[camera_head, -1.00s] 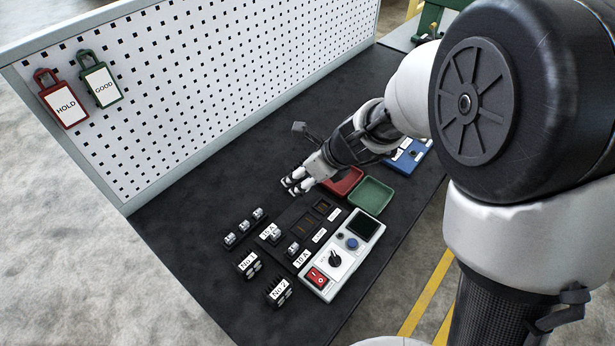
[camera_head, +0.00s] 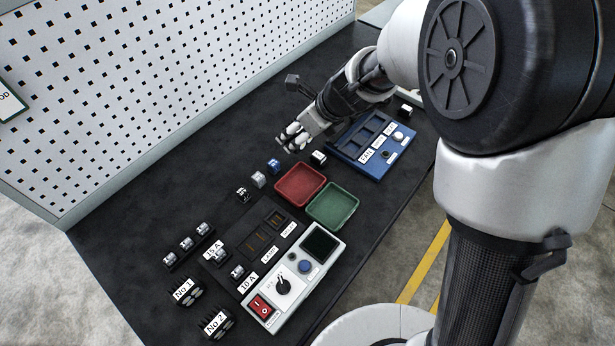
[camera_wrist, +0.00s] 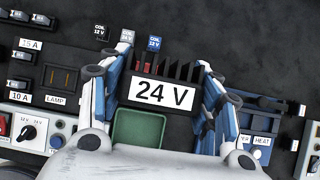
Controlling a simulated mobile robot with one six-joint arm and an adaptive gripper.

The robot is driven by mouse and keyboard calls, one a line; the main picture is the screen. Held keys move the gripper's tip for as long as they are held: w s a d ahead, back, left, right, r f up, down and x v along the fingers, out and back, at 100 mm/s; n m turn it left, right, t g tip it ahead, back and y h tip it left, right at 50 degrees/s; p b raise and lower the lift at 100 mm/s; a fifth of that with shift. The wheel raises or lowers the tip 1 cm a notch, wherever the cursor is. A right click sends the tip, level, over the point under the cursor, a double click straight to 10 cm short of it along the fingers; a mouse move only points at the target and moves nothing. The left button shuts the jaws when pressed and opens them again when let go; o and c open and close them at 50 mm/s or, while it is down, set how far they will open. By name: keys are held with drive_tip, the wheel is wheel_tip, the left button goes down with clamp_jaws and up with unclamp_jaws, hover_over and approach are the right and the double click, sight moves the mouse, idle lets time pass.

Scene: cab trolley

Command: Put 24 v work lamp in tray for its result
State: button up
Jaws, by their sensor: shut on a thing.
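My gripper (camera_wrist: 150,80) is shut on a dark finned block, the 24 V work lamp (camera_wrist: 163,93), whose white "24 V" label faces the wrist camera. In the head view my gripper (camera_head: 292,140) is over the bench, behind the red tray; the lamp cannot be told clearly there. The red tray (camera_head: 301,186) and the green tray (camera_head: 333,205) lie side by side and look empty. In the wrist view the green tray (camera_wrist: 138,130) lies below the lamp, and the red tray is mostly hidden behind it.
The tester (camera_head: 294,280), with screen, knob and red switch, stands at the front. Small coil blocks (camera_head: 259,179) stand left of the red tray. A dark block with a white label (camera_head: 318,157) stands right of them. A blue panel (camera_head: 372,146) lies right. A pegboard (camera_head: 150,90) rises behind.

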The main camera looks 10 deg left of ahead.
wheel_tip(320, 180, down, 19)
drive_tip(key=b, duration=1.1)
drive_tip(key=shift+s+a, duration=0.1)
drive_tip(key=shift+s, duration=0.05)
drive_tip(key=shift+f, duration=0.25)
drive_tip(key=o, duration=1)
drive_tip(key=shift+o, duration=0.7)
drive_tip(key=shift+r, duration=0.25)
drive_tip(key=p+v, duration=0.5)
drive_tip(key=v, duration=0.7)
